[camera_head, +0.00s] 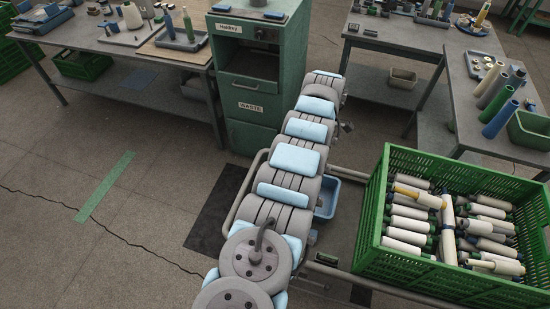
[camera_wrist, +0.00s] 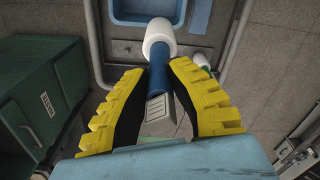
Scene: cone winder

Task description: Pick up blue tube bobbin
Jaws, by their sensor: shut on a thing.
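In the wrist view, the blue tube bobbin (camera_wrist: 159,79) has a blue tube with white yarn (camera_wrist: 158,36) around its far end. My gripper (camera_wrist: 158,70), with yellow ridged fingers, is shut on the blue tube, one finger on each side. The tube's near end shows between the fingers. The gripper and this bobbin are hidden in the head view, where my arm reaches away toward the green cabinet.
A green crate (camera_head: 377,215) full of mostly white bobbins stands at right. A blue bin (camera_head: 328,199) is beside my arm; a blue tray (camera_wrist: 196,16) shows in the wrist view. The green cabinet (camera_head: 248,65) is ahead. Tables (camera_head: 462,88) with tubes stand right and left. Left floor is clear.

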